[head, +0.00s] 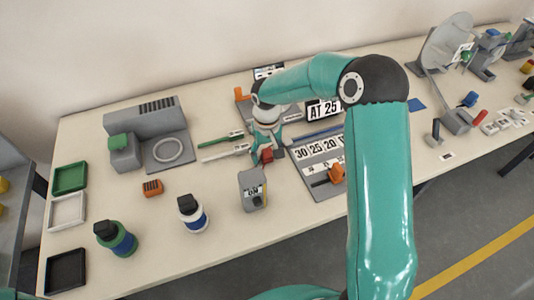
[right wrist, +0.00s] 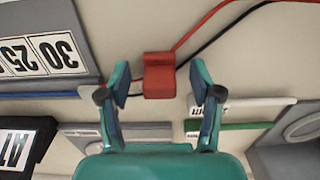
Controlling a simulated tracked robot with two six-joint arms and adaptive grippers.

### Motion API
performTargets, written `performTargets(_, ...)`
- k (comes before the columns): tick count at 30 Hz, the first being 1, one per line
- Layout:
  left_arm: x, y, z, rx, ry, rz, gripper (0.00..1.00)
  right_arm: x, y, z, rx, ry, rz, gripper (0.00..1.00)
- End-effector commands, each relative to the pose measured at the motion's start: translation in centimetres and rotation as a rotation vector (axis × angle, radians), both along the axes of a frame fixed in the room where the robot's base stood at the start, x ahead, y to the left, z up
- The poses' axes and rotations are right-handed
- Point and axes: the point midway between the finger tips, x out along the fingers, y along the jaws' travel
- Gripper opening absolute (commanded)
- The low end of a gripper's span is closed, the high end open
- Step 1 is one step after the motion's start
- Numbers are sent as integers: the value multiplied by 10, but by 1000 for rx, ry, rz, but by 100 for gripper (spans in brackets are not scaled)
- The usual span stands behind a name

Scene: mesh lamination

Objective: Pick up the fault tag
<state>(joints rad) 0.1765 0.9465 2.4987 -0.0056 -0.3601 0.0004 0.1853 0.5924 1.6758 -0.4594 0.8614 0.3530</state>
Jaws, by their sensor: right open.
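A small red piece, which I take for the fault tag (head: 266,156), lies on the cream table just beyond the fingertips of my right gripper (head: 268,140). In the right wrist view the red tag (right wrist: 158,75) sits between the two spread fingers of the right gripper (right wrist: 160,84), with a gap on each side. The right gripper is open and points down at the table. No writing on the red piece can be made out. My left gripper is not in view.
A grey meter-like box (head: 253,189) stands in front of the tag. Red (right wrist: 205,22) and black (right wrist: 222,36) leads run close by it. A grey number board (head: 322,165) lies to the right, and green and white tools (head: 222,141) to the left.

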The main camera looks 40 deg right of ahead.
Motion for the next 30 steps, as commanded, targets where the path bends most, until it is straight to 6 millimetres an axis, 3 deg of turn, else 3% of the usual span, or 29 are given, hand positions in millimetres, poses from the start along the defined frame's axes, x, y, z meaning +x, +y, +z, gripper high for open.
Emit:
performTargets(5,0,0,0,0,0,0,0,0,0,0,0,-1,0,63)
performTargets(15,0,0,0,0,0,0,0,0,0,0,0,-1,1,6)
performTargets(24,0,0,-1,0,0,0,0,1,0,2,0,-2,1,5)
performTargets(30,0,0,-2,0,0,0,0,1,0,13,-2,-4,2,5)
